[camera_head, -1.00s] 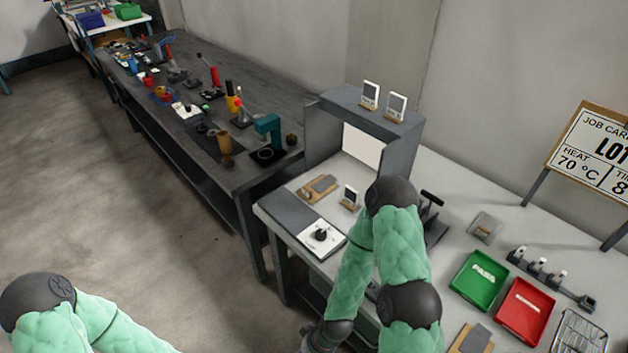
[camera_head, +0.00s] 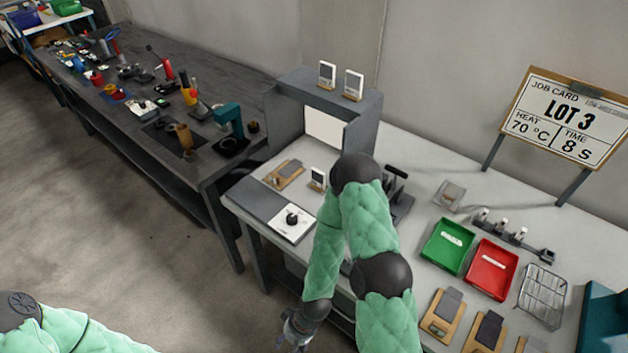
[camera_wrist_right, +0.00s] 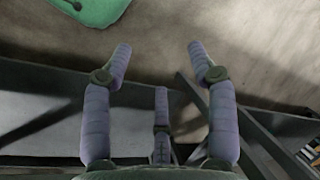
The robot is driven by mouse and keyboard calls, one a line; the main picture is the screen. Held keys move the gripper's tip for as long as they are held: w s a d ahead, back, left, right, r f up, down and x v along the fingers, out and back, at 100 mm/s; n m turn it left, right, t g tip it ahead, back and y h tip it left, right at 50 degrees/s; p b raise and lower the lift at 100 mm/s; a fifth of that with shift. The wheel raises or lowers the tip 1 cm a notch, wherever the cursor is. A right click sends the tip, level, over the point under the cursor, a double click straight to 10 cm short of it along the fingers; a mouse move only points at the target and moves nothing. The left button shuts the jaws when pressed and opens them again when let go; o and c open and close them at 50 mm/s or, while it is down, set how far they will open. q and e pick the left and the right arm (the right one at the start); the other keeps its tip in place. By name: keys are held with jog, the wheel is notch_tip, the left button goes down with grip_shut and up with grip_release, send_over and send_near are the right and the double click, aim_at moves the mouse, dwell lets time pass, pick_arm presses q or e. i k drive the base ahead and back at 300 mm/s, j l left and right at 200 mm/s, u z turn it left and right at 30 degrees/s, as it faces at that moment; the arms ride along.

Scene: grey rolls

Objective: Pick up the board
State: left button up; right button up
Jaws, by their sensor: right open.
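Several wooden boards with grey pads are in the head view. One board (camera_head: 442,315) lies at the lower right of the white bench, a second board (camera_head: 487,333) is beside it, and a third (camera_head: 532,345) is cut off by the bottom edge. A similar small board (camera_head: 285,174) lies at the bench's left end. I cannot tell which one is meant. My right gripper (camera_head: 293,340) hangs low in front of the bench, away from the boards. In the right wrist view its fingers (camera_wrist_right: 160,70) are apart and empty, over the floor. My left gripper is out of view.
A green tray (camera_head: 447,246), red tray (camera_head: 491,268) and wire rack (camera_head: 542,295) stand on the white bench (camera_head: 400,250). A grey booth (camera_head: 362,125) and job card sign (camera_head: 570,118) stand behind. A dark tool bench (camera_head: 150,70) is at the left.

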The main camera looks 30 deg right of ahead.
aim_at(284, 171)
jog(key=i+j, duration=1.05)
jog(key=i+l+z, duration=0.05)
